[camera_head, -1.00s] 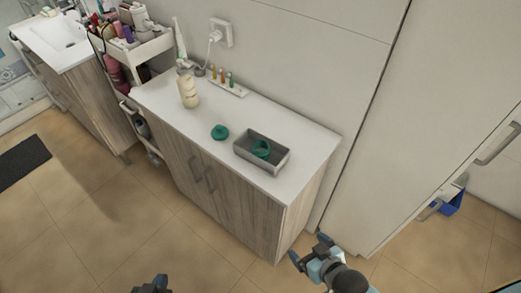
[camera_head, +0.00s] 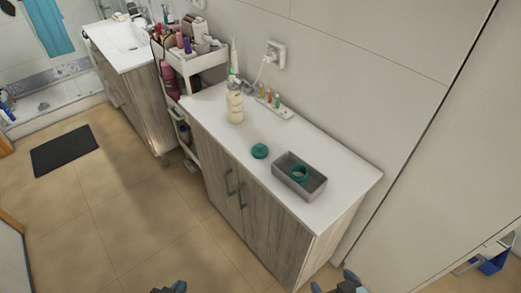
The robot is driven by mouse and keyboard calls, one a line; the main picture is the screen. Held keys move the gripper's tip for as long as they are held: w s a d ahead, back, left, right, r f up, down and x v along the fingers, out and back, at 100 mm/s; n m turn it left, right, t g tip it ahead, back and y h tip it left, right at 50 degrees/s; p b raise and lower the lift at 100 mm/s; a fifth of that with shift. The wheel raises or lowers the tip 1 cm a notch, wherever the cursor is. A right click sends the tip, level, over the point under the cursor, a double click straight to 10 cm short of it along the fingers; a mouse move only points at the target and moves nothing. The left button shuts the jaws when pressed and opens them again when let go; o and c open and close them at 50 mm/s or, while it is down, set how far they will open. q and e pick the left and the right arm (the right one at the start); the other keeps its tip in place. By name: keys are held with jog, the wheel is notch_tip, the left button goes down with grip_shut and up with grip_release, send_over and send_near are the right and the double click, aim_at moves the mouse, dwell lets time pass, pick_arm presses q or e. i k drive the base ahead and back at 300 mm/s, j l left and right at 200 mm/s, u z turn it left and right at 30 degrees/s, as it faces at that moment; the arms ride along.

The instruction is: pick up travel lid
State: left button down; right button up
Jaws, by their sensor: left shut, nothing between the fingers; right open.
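A green round piece (camera_head: 260,151), which looks like the travel lid, lies on the white cabinet top (camera_head: 225,133) left of a grey tray (camera_head: 317,186). A second green ring-like piece (camera_head: 299,173) sits inside the tray; I cannot tell for certain which of the two is the lid. My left gripper (camera_head: 170,287) shows only at the bottom edge, shut and empty, over the floor in front of the cabinet. My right gripper (camera_head: 333,283) is open at the bottom edge near the cabinet's right front corner. Both are well away from the green pieces.
A cream bottle (camera_head: 235,107) and a small rack with coloured vials (camera_head: 272,103) stand at the back left of the top. A white cart (camera_head: 199,62) with cosmetics is beside the cabinet. The floor in front is clear, with a dark mat (camera_head: 64,149) at left.

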aim_at(259, 151)
jog(key=i+j+u, duration=0.1)
jog(key=u, duration=0.25)
jog(key=i+j+u, duration=0.1)
jog(key=u, duration=0.3)
jog(key=i+j+u, duration=0.15)
jog(key=u, duration=0.15)
jog(key=i+u, duration=0.35)
